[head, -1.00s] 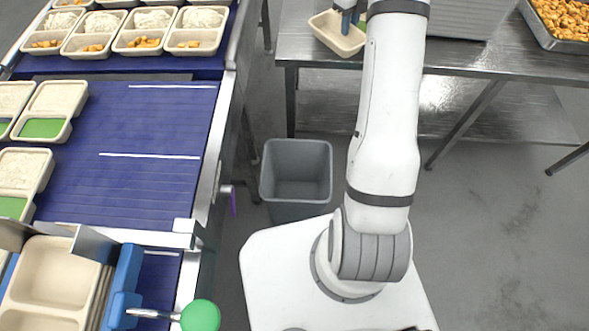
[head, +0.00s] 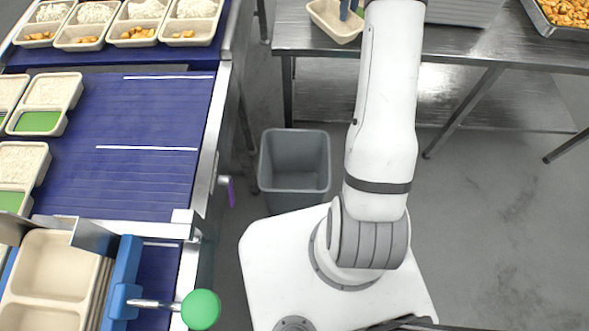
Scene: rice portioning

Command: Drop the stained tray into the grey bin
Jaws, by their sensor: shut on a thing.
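The tray (head: 331,24) is beige and empty-looking, at the top of the head view, partly cut off by the picture edge. The grey bin (head: 294,184) stands open and empty-looking on the floor, left of my arm and well below the tray in the picture.
A blue conveyor (head: 150,130) with filled trays runs along the left, its metal rail close to the bin. A tray stack (head: 55,270) and a green knob (head: 201,309) are at lower left. The steel table (head: 440,42) holds a food pan (head: 560,27).

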